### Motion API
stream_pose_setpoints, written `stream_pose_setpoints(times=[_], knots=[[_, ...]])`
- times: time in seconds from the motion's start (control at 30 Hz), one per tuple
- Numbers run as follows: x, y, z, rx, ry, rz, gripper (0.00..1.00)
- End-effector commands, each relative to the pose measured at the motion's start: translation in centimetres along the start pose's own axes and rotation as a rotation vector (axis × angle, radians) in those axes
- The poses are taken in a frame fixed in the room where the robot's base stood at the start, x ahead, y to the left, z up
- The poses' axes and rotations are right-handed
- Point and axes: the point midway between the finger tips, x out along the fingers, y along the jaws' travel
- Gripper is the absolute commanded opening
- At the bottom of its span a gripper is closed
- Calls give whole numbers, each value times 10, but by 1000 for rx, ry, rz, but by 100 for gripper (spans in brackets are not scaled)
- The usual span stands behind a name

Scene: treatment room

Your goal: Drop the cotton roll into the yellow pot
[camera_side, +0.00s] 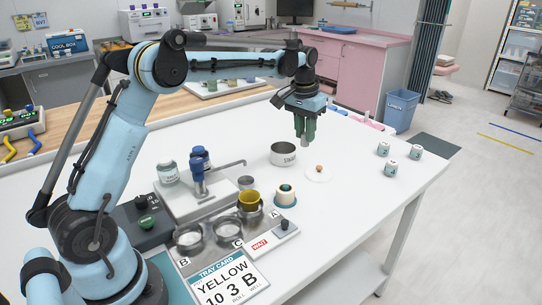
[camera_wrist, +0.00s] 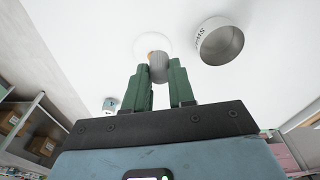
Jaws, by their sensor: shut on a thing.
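My gripper (camera_side: 305,138) hangs over the far right part of the white table, with its green fingers pointing down. It is shut on a grey cylinder (camera_side: 304,143), which looks like the cotton roll. In the wrist view the cylinder (camera_wrist: 158,70) sits between the two fingertips (camera_wrist: 159,80). It appears above the table, near a white disc (camera_side: 316,176) with a small orange-brown thing (camera_side: 319,168) on it. The yellow pot (camera_side: 249,202) stands upright on the metal tray, well to the lower left of my gripper. The pot's inside is mostly hidden.
A steel bowl (camera_side: 283,155) stands just left of my gripper. A cream-and-teal round holder (camera_side: 285,196) is beside the pot. Three small labelled cubes (camera_side: 415,152) stand at right.

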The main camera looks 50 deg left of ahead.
Motion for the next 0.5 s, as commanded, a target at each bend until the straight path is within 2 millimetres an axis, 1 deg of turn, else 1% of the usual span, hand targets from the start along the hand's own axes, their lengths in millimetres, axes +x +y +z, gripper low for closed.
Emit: stream_pose_setpoints(times=[0.17,0.27,0.37,0.5], knots=[[-3,0,4,0,0,0,0],[-11,-1,13,0,0,0,0],[-22,-1,28,0,0,0,0],[-37,-2,56,0,0,0,0]])
